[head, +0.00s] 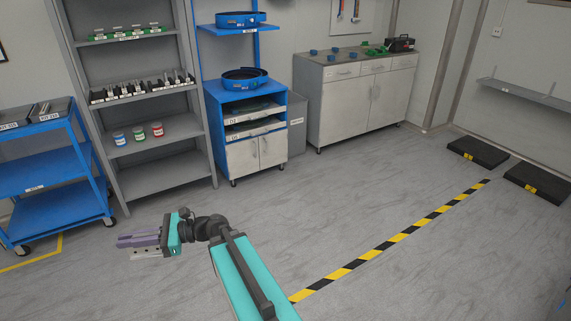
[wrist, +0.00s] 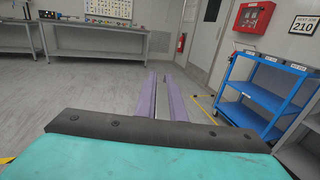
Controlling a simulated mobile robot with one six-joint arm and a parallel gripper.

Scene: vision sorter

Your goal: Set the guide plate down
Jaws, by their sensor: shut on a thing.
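My gripper (head: 124,241) is at the lower left of the head view, its purple fingers pointing left. It is shut on the guide plate (head: 148,253), a flat silvery metal piece with small dark holes that shows along the lower side of the fingers. The plate is in the air above the grey floor, touching no surface that I can see. In the wrist view the two purple fingers (wrist: 164,84) reach forward with a narrow pale strip between them; most of the plate is hidden there.
A blue cart (head: 40,160) stands at the left, also in the wrist view (wrist: 262,90). A blue workstation (head: 247,120) and a grey cabinet (head: 362,105) stand behind. Black floor platforms (head: 477,152) lie right. The middle floor is clear.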

